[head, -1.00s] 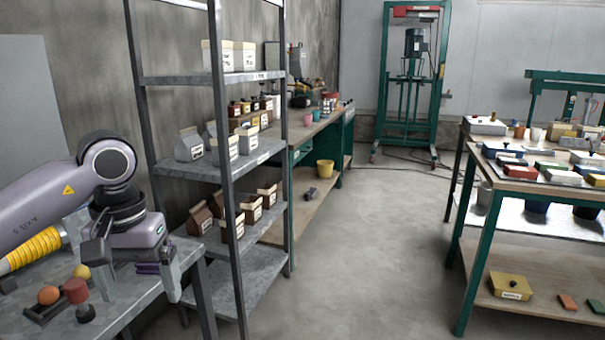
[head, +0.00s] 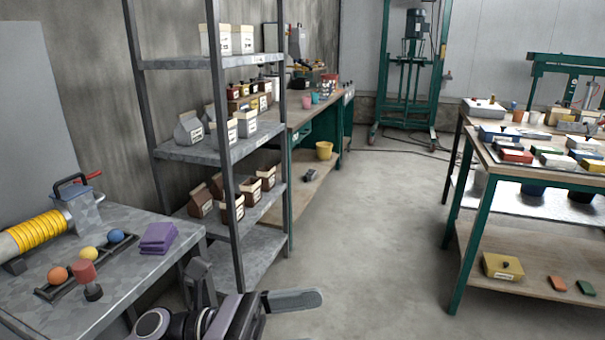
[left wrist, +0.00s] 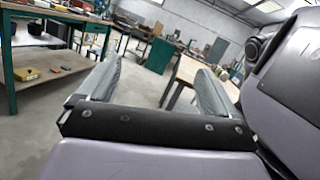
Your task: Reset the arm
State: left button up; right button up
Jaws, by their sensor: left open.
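My left arm's purple-grey gripper (head: 246,290) is low at the bottom centre of the head view, in front of the metal shelf rack. Its two grey fingers are spread wide apart. In the left wrist view the gripper (left wrist: 155,78) is open, with only floor and distant furniture between the fingers. It touches nothing that I can see. My right gripper is in neither view.
A metal table (head: 127,221) at left holds a yellow coil (head: 40,233), coloured balls on a rack and a purple cloth (head: 158,237). The shelf rack (head: 187,151) stands close to my gripper. A loaded workbench (head: 478,210) is at right. Floor between is clear.

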pick_arm(q)
jog(key=w+a+f+n+t+y, duration=0.1)
jog(key=a+f+n+t+y, duration=0.4)
jog(key=n, duration=0.7)
jog(key=w+a+f+n+t+y+p, duration=0.1)
jog(key=w+a+f+n+t+y, duration=0.2)
jog(key=n+t, duration=0.6)
jog(key=a+f+n+t+y, duration=0.4)
jog(key=f+n, duration=0.1)
jog(key=n, duration=0.9)
jog(key=s+a+f+n+g+y, duration=0.3)
jog(key=s+a+f+n, duration=0.1)
jog(key=s+f+n, duration=0.3)
jog(key=s+a+f+n+g+y+p, duration=0.1)
jog(key=s+a+f+n+g+y, duration=0.2)
jog(key=s+f+n, duration=0.4)
notch_tip(320, 180, down, 3)
jog(key=shift+a+f+n+g, duration=0.15)
jog(key=shift+a+n+g, duration=0.15)
jog(key=shift+a+g, duration=0.1)
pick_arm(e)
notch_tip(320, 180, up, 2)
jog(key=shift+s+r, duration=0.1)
pick_arm(q)
jog(key=shift+c, duration=0.3)
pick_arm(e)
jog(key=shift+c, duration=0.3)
